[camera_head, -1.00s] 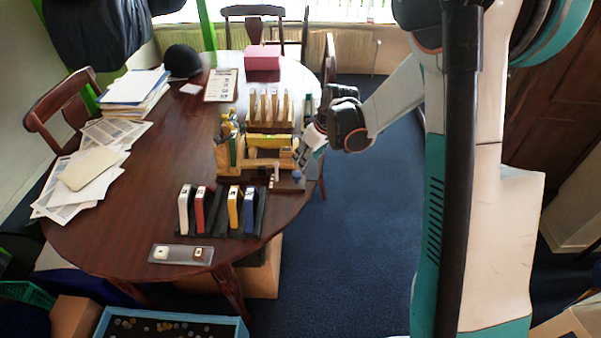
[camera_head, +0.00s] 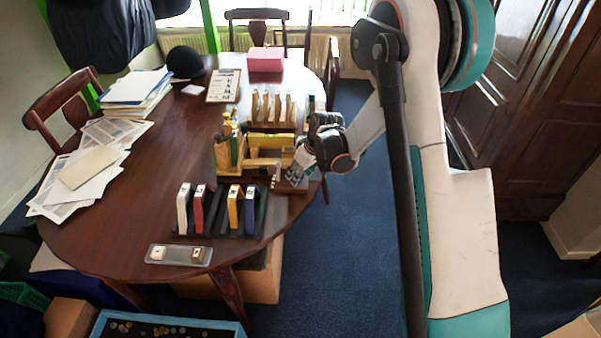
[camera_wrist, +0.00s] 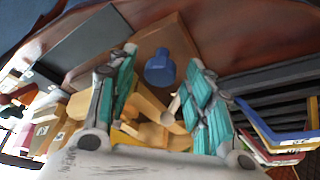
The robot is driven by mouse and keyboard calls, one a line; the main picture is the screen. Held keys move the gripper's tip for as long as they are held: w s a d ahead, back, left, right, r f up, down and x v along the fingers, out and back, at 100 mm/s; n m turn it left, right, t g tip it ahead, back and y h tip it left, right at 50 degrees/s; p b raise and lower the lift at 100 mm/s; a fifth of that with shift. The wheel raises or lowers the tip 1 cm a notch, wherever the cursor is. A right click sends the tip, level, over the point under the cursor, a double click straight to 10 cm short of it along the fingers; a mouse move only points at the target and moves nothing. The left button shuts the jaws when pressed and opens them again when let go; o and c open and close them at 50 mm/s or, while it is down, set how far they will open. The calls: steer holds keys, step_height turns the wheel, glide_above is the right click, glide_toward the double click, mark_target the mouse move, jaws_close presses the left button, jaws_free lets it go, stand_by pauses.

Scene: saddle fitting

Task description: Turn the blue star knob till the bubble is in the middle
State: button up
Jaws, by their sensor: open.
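The blue star knob (camera_wrist: 160,68) stands on a brown wooden base plate (camera_wrist: 172,38) in the wrist view. My gripper (camera_wrist: 162,62) is open, with one teal finger to the left of the knob and one to the right. Gaps show between the fingers and the knob, so I see no contact. In the head view my gripper (camera_head: 288,180) is at the table's right edge, beside the wooden fixture (camera_head: 262,164), and hides the knob. I cannot make out the bubble in either view.
A black rack (camera_head: 220,228) with several coloured upright pieces stands in front of the fixture; it also shows at the right of the wrist view. A grey strip (camera_head: 180,255) lies at the table's front edge. The table's left middle (camera_head: 150,190) is clear.

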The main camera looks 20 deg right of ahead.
steer(key=c, duration=1)
steer(key=shift+m, duration=0.7)
steer(key=shift+c, duration=0.2)
steer(key=o, duration=1)
steer(key=shift+h, duration=0.3)
steer(key=shift+o, duration=0.2)
steer(key=v, duration=1.2)
steer(key=shift+s, duration=0.2)
steer(key=shift+f, duration=0.1)
